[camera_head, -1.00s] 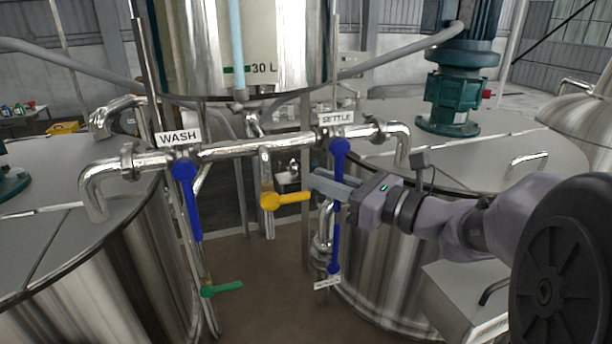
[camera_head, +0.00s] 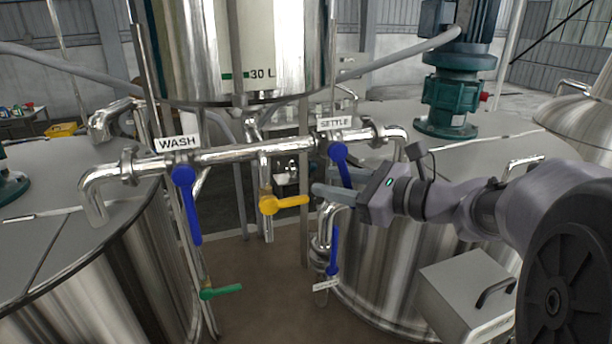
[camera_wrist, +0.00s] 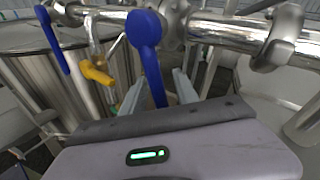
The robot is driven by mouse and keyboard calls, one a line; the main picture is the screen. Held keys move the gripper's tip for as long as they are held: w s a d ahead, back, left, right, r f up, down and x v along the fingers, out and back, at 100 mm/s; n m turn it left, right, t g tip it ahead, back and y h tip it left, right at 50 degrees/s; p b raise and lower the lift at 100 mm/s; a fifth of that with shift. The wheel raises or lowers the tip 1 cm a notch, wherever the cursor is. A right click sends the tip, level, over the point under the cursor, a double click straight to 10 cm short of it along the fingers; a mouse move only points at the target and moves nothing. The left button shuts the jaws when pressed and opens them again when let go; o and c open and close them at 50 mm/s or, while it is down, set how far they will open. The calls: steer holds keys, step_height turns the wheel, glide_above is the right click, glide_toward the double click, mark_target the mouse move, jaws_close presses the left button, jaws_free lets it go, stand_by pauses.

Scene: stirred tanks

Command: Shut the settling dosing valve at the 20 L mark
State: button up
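The SETTLE dosing valve has a blue lever (camera_head: 342,160) hanging down from the pipe, its lower end tilted a little to the right. My gripper (camera_head: 322,190) is at that lever's lower part, reaching in from the right. In the wrist view the blue lever (camera_wrist: 150,62) lies between my gripper's two fingers (camera_wrist: 157,90); gaps show on both sides, so the fingers look open around it.
The WASH valve's blue lever (camera_head: 187,205) hangs at the left. A yellow lever (camera_head: 284,204) points right, close to my fingertips. A green lever (camera_head: 221,291) and another blue lever (camera_head: 333,252) sit lower down. Large steel tanks stand on both sides.

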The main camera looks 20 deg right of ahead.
steer(key=v, duration=1.7)
steer(key=shift+s, duration=0.15)
steer(key=shift+d, duration=0.15)
stand_by(1.8)
